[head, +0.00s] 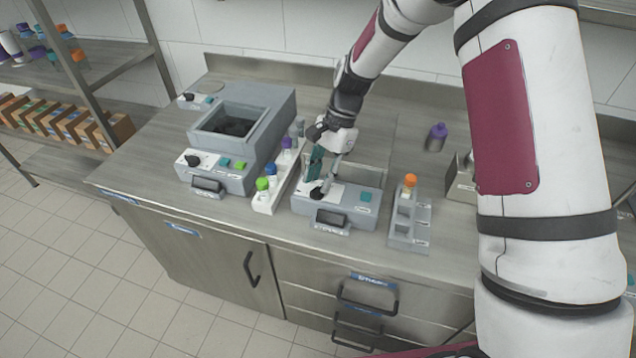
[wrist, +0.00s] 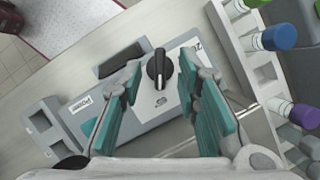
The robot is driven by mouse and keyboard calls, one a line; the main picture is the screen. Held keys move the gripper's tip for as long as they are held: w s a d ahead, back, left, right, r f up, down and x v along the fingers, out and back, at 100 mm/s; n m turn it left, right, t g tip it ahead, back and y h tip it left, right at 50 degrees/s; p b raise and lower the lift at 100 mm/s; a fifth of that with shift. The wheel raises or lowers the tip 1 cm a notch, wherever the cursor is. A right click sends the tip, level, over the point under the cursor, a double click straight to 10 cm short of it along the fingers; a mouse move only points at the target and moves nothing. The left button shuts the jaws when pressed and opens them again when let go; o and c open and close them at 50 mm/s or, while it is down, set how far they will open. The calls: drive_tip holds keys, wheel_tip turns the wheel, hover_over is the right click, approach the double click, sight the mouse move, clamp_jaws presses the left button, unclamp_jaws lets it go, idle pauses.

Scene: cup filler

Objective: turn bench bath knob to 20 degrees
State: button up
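A grey bench unit (head: 352,203) stands at the middle of the bench, with a dark display and a teal button on its front panel. Its black knob (wrist: 158,72) sits on a white dial plate in the wrist view, its ridge running roughly up and down the picture. My gripper (wrist: 161,82) is open, with its teal fingers on either side of the knob and gaps visible between. In the head view my gripper (head: 316,172) is over the unit's left end, partly covering the knob. A larger unit (head: 218,172) with an open basin and its own black knob stands left; which is the bench bath is unclear.
A white rack with capped bottles (head: 264,199) stands close to the left of the middle unit. A grey rack with an orange-capped bottle (head: 410,228) is close to its right. A purple-capped bottle (head: 437,138) stands behind. The bench front strip is clear.

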sight(317, 190)
drive_tip(key=shift+x, duration=1.15)
clamp_jaws()
